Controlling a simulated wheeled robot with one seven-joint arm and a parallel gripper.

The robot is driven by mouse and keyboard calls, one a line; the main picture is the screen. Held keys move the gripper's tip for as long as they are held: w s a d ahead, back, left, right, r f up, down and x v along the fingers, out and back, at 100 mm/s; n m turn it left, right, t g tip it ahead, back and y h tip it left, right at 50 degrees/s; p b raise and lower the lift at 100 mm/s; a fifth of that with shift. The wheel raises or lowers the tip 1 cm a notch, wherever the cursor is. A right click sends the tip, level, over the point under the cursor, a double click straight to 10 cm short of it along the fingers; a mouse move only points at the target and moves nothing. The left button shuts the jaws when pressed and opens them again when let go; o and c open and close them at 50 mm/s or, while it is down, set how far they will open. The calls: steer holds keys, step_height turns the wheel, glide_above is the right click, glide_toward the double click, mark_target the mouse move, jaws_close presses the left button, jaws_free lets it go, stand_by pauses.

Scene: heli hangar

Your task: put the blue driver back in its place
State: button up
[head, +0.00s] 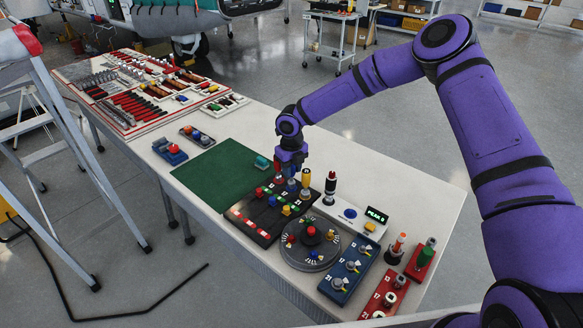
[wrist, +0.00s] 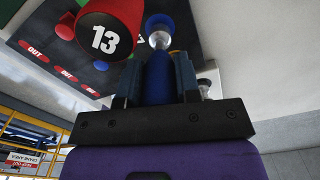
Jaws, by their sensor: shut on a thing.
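My gripper (head: 290,168) is over the back edge of a black board (head: 243,226) on the long bench. In the wrist view the gripper (wrist: 158,85) is shut on a blue driver handle (wrist: 157,72). In the head view a blue piece (head: 291,186), likely this driver, shows just below my gripper. A red-topped piece stands to its left and a yellow-handled one (head: 306,177) to its right. In the wrist view a red piece marked 13 (wrist: 105,35) is close beside the driver.
A green mat (head: 215,175) lies left of the board. A white box with a display (head: 350,213), a black-and-red upright piece (head: 330,187), a round turntable (head: 310,257) and a blue block (head: 347,268) stand close by. Farther back is a tool tray (head: 130,90).

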steer(key=shift+f, duration=0.45)
stand_by(0.3)
steer(key=o, duration=1)
steer(key=shift+r, duration=0.15)
steer(key=shift+r, duration=3.6)
